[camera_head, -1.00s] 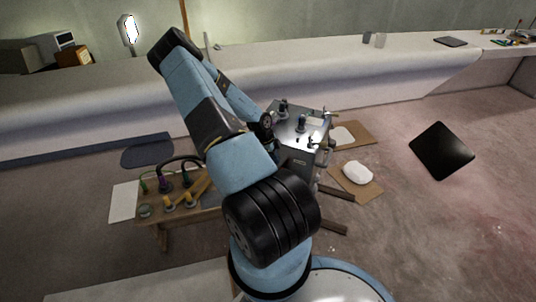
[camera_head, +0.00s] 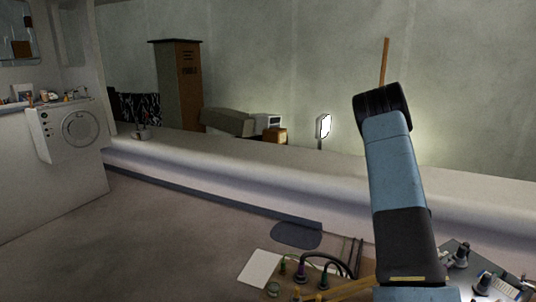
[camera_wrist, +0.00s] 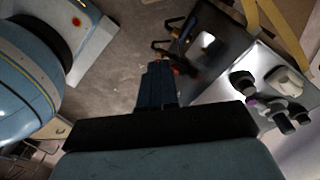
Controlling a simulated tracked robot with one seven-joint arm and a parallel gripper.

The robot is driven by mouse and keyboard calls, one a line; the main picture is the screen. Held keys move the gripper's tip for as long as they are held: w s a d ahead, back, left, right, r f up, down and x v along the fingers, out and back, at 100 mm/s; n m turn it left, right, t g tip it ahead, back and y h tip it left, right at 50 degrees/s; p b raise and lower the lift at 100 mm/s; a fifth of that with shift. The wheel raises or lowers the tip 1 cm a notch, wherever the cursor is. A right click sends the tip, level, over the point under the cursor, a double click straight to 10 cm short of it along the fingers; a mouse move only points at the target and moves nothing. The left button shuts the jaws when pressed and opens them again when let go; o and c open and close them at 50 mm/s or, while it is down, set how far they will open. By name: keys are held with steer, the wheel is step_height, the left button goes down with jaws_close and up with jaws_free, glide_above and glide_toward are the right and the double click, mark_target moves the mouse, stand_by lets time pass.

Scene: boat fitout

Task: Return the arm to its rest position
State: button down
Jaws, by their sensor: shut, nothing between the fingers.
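My gripper (camera_wrist: 157,88) shows in the wrist view as dark fingers held together, shut and empty, above bare floor. A metal box with several knobs (camera_wrist: 245,82) lies to the right of the fingers, apart from them. In the head view my blue arm rises at the right, bent at a black joint near the top. My gripper is not visible in the head view. The metal box's top with knobs (camera_head: 452,277) shows at the lower right, partly hidden by my arm.
A long white ledge (camera_head: 240,166) crosses behind. A tall cabinet (camera_head: 179,87) and lit lamp (camera_head: 323,126) stand beyond it. Floor at left (camera_head: 130,235) is clear.

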steer(key=s+a+r+n+t+y, duration=0.1)
steer(key=a+r+n, duration=0.3)
steer(key=a+r, duration=0.45)
steer(key=a+r+n+t, duration=0.1)
steer(key=a+r+n, duration=0.35)
steer(key=r, duration=0.65)
steer(key=s+a+r+n+t+y, duration=0.1)
steer(key=a+r+n, duration=0.3)
steer(key=a+r, duration=0.5)
steer(key=s+a+r+n+t, duration=0.1)
steer(key=s+a+r+n, duration=0.2)
steer(key=s, duration=0.4)
steer(key=s+a+r+n+t+h, duration=0.1)
steer(key=s+a+r+n, duration=0.3)
steer(key=s+r, duration=0.3)
steer(key=s+a+r+n+t, duration=0.1)
steer(key=s+a+r+n, duration=0.2)
steer(key=s+r+n, duration=0.2)
steer(key=shift+s+a+r+t+h, duration=0.2)
steer(key=shift+s+t+h, duration=0.1)
steer(key=shift+s, duration=0.95)
steer(key=shift+a, duration=0.1)
